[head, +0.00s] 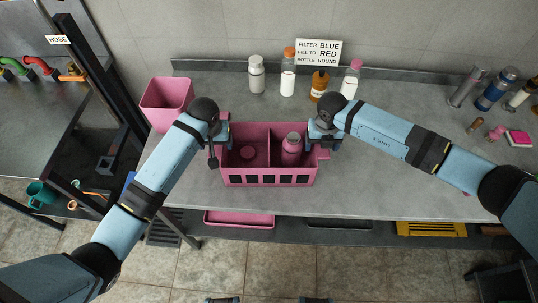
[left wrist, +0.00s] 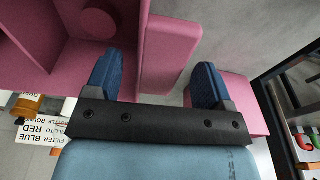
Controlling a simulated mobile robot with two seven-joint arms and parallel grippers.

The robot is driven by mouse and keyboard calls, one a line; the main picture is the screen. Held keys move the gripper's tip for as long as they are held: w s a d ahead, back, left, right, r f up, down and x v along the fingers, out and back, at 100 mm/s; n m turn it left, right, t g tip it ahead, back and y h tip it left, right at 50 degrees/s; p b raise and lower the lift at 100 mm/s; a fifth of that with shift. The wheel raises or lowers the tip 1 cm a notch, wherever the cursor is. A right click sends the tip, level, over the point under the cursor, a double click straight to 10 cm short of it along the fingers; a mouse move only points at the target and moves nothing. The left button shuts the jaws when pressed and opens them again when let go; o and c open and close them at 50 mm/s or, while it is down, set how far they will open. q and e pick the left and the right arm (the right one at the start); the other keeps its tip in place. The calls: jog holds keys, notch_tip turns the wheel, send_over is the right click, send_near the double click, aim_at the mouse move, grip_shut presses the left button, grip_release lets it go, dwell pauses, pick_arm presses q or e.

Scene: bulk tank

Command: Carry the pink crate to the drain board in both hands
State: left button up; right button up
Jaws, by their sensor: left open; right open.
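The pink crate (head: 270,180) stands on the grey counter in the head view, with a divider, a round pink piece (head: 248,153) in its left compartment and a pink bottle (head: 291,150) in its right one. My left gripper (head: 222,133) is at the crate's left end. In the left wrist view its open fingers (left wrist: 157,85) stand on either side of a pink tab (left wrist: 165,55) of the crate; contact is unclear. My right gripper (head: 324,136) is open at the crate's right end, its fingertips partly hidden. I cannot tell which surface is the drain board.
A pink bin (head: 167,101) stands left of the crate. Several bottles (head: 288,75) and a sign (head: 318,52) are at the back. More bottles (head: 495,90) stand far right. A steel surface (head: 35,110) with coloured taps lies left, beyond a dark post.

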pick_arm(q)
jog(key=shift+w+f, duration=0.1)
jog(key=shift+f, duration=0.6)
pick_arm(e)
jog(key=shift+f, duration=0.7)
pick_arm(q)
jog(key=shift+c, duration=0.4)
pick_arm(e)
jog(key=shift+c, duration=0.4)
pick_arm(q)
jog(key=c, duration=1.2)
pick_arm(e)
jog(key=shift+r, duration=0.1)
jog(key=c, duration=1.2)
